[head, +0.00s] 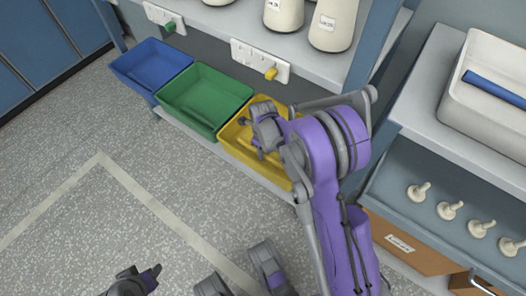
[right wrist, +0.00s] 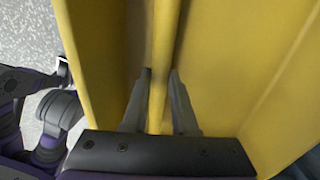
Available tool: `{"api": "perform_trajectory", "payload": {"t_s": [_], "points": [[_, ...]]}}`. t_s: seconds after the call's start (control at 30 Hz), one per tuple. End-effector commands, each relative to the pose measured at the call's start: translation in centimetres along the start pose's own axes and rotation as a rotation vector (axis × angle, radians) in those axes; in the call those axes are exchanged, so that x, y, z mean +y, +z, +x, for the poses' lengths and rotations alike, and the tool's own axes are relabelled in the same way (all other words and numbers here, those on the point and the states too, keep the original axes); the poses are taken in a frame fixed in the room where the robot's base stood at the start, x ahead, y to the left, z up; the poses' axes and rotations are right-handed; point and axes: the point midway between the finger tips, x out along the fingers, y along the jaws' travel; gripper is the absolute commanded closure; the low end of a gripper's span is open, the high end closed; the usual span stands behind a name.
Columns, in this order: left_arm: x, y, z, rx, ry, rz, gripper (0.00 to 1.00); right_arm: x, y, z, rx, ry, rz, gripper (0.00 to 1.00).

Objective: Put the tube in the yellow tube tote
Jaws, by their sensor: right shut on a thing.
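The yellow tube tote (head: 230,148) stands at the right end of a row of totes, partly hidden by my right arm. My right gripper (head: 262,140) is over and inside the tote's opening. In the right wrist view the two fingers (right wrist: 158,105) close on the sides of a yellow tube (right wrist: 164,50). The tote's yellow walls (right wrist: 91,60) surround it there. Whether the tube touches the tote floor I cannot tell. My left gripper (head: 148,277) is at the bottom edge of the head view, small and cut off, away from the totes.
A green tote (head: 185,125) and a blue tote (head: 130,65) stand to the left of the yellow one. A shelf with white containers (head: 333,22) is above. At right, a white bin (head: 455,100) holds a blue tube (head: 495,89). Pegs (head: 450,211) stand below it.

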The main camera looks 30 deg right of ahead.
Motion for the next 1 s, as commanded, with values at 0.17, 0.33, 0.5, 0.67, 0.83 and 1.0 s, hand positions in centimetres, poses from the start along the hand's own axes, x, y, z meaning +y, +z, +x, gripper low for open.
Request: {"api": "perform_trajectory", "payload": {"t_s": [0.17,0.33,0.5,0.67,0.83,1.0], "points": [[0.0,0.0,0.0,0.0,0.0,0.0,0.5,0.0,0.0,0.0,0.0,0.0,0.0,0.59],[0.0,0.0,0.0,0.0,0.0,0.0,0.5,0.0,0.0,0.0,0.0,0.0,0.0,0.43],[0.0,0.0,0.0,0.0,0.0,0.0,0.5,0.0,0.0,0.0,0.0,0.0,0.0,0.43],[0.0,-0.2,-1.0,0.003,0.0,0.0,0.5,0.0,-0.1,-1.0,-0.001,0.0,0.0,0.43],[0.0,-0.5,-2.1,0.006,0.0,0.0,0.5,0.0,-0.1,-4.0,0.0,0.0,0.0,0.43],[0.0,-0.7,-3.0,0.009,0.0,0.0,0.5,0.0,-0.1,-6.9,0.0,0.0,0.0,0.43]]}}
